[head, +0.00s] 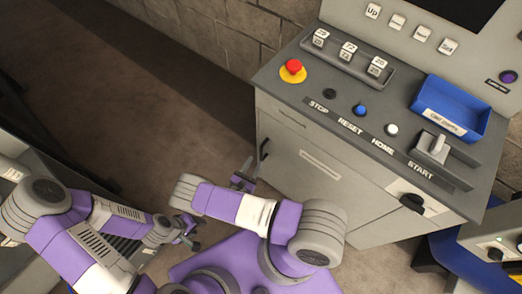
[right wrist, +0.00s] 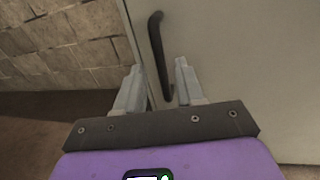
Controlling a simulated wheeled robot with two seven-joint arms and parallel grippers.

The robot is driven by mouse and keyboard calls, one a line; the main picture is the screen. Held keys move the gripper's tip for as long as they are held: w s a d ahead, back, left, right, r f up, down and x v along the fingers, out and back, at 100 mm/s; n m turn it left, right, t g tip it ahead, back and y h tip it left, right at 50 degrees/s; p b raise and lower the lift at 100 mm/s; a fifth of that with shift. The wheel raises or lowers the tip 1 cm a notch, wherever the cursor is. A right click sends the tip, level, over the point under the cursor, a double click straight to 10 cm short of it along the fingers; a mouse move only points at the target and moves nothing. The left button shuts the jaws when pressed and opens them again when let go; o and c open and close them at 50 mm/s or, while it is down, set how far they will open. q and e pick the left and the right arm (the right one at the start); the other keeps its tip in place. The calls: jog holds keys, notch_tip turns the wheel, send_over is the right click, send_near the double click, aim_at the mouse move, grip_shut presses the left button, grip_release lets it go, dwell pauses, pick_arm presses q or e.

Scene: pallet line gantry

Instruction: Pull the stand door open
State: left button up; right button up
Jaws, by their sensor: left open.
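The stand (head: 380,125) is a grey control cabinet at the right of the head view. Its front door (head: 315,190) looks shut. A black upright bar handle (head: 264,149) sits near the door's left edge. In the right wrist view the handle (right wrist: 157,45) shows in front of the pale door (right wrist: 240,70). My right gripper (head: 244,178) is just in front of the handle. Its two fingers (right wrist: 159,82) are apart, with the handle's lower part between them in the picture; I see no contact. My left gripper (head: 190,232) is open and empty, low and left of the stand.
The stand's top carries a red stop button (head: 292,70), a blue tray (head: 450,108) and a lever (head: 437,147). A black knob (head: 412,203) is on the front's right. A block wall (head: 225,35) stands behind. Floor left of the stand is clear.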

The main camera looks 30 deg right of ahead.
aim_at(261, 152)
jog(key=b+x, duration=0.1)
jog(key=x, duration=0.6)
jog(key=shift+w+d+r, duration=0.1)
jog(key=shift+w, duration=0.15)
grip_shut()
